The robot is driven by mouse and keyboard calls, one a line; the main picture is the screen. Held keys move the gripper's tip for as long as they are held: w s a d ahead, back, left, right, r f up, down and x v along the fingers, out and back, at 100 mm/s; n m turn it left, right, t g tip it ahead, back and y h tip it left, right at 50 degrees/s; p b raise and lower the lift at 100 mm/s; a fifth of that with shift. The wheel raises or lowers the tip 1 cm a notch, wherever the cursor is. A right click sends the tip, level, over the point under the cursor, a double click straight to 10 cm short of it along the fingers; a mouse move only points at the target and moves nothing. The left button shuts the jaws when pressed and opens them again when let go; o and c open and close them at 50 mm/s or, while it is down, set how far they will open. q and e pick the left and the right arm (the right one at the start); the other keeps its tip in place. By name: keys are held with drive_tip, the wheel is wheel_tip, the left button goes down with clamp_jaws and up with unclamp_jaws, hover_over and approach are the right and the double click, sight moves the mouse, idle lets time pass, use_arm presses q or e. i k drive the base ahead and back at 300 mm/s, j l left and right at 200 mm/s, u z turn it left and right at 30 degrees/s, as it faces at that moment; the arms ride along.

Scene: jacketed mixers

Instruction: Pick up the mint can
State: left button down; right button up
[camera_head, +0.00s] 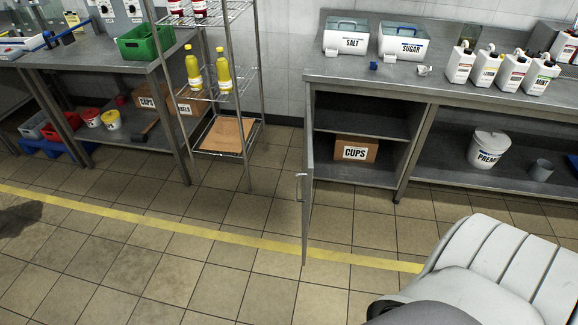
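The mint can (541,77) is a white jug with a dark cap and a green label reading MINT. It stands upright on the steel counter at the right, the rightmost in a row of similar white jugs. Beside it on its left are a jug with a red label (511,72), a lemon jug (486,68) and another white jug (460,62). Neither of my grippers shows in this view.
The steel counter (450,88) also carries SALT (346,38) and SUGAR (404,42) bins. Below, a cabinet door (306,200) stands open into the aisle. A PREMIX bucket (487,150) sits on the lower shelf. A wire rack (226,85) stands left. The tiled floor in the middle is clear.

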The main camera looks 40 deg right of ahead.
sight(540, 72)
drive_tip(key=i+j+z, duration=0.25)
drive_tip(key=z, duration=0.2)
drive_tip(key=i+j+z, duration=0.2)
drive_tip(key=z, duration=0.25)
drive_tip(key=j, duration=0.05)
